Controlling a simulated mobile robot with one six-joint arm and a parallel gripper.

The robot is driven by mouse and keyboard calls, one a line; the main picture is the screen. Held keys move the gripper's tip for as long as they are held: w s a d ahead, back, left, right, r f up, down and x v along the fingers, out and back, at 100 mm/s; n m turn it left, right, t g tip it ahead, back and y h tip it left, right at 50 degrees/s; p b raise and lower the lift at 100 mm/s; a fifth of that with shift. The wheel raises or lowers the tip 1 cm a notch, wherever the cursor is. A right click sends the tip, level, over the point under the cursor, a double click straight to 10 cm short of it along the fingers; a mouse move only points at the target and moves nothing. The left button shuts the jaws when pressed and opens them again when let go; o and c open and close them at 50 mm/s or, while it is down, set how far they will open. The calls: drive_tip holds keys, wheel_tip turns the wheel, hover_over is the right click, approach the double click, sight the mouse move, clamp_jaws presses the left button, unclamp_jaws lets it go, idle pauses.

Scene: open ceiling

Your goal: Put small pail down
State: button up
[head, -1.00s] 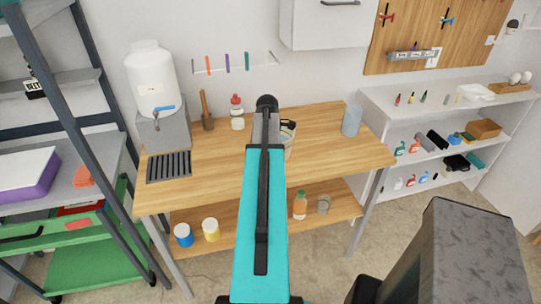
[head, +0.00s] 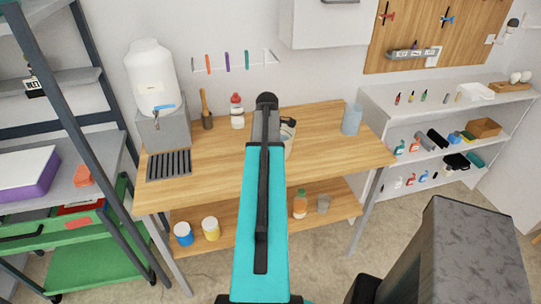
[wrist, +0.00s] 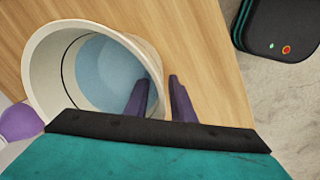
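In the head view the pail (head: 290,145) shows just right of my teal arm, over the wooden workbench (head: 335,155). My arm hides its left part. I cannot tell whether its bottom touches the bench top.
A white water dispenser (head: 150,80) stands on a grey block, with a black grate (head: 169,166) in front. A brown pestle-like tool (head: 206,110) and a red-capped bottle (head: 237,112) stand at the back. A blue translucent cup (head: 352,119) stands at right. The bench between pail and cup is clear.

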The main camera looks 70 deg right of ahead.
wheel_tip(320, 180, up, 12)
drive_tip(key=a+b, duration=0.1)
drive_tip(key=b, duration=0.1)
drive_tip(key=shift+a+f, duration=0.15)
drive_tip(key=shift+f, duration=0.1)
idle(0.4)
drive_tip(key=shift+o, duration=0.7)
